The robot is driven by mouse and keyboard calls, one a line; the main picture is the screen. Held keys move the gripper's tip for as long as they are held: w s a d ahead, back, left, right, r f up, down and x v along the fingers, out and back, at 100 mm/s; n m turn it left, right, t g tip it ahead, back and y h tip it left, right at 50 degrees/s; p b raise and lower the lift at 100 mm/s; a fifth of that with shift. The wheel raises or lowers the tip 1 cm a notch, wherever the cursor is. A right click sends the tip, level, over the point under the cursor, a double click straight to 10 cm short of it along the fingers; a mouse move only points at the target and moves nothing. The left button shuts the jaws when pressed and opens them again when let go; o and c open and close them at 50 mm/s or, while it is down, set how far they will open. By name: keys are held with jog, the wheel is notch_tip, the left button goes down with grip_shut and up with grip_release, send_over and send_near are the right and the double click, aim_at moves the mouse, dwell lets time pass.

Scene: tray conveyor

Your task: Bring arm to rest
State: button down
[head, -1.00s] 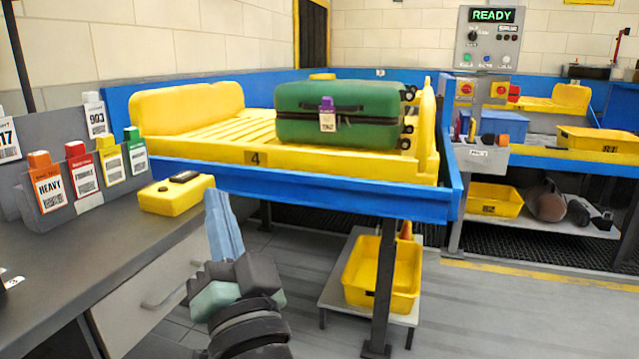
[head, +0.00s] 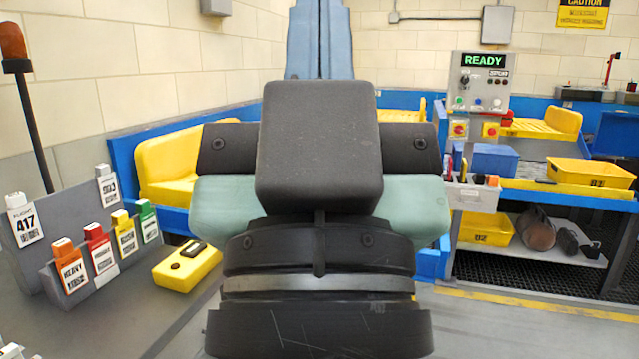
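My gripper (head: 320,38) stands upright in the middle of the head view, very close to the camera. Its two light blue fingers lie side by side with only a thin line between them, so it looks shut. Nothing shows between the fingers, but their tips are cut off by the top edge. The dark wrist and gripper body below fill the centre and hide most of the yellow tray (head: 165,160) behind. The green suitcase seen on that tray earlier is hidden from view.
At the left, a grey counter holds tag holders (head: 98,260) and a yellow button box (head: 187,266). The floor at lower right is clear.

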notch_tip(320, 180, up, 20)
jog(key=p, duration=1.7)
jog(key=shift+f, duration=0.1)
